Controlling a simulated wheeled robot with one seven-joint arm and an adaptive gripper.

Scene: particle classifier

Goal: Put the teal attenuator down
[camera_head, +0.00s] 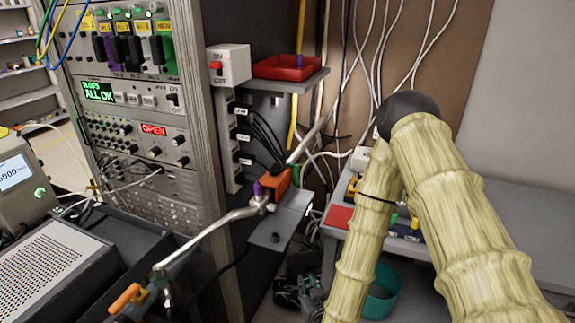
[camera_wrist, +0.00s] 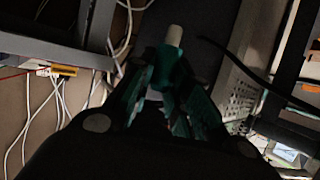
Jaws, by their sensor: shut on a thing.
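The teal attenuator (camera_wrist: 167,72) shows in the wrist view between the fingers of my gripper (camera_wrist: 165,90). Its pale rounded tip (camera_wrist: 175,35) sticks out past the fingers, and its lower part is hidden by them. My gripper is shut on it. The wrist view is dark, so the edges between fingers and attenuator are hard to tell. In the head view a dark gripper-like shape (camera_head: 300,292) shows low in the middle, below the grey ledge, and I cannot make out the attenuator there.
An instrument rack (camera_head: 200,120) stands at left, with colourful modules (camera_head: 135,40) on top. A red tray (camera_head: 288,67) sits on a small shelf. A jointed metal rod (camera_head: 215,222) crosses in front of the rack. A teal bin (camera_head: 382,300) stands under the right bench (camera_head: 490,215). White cables hang behind.

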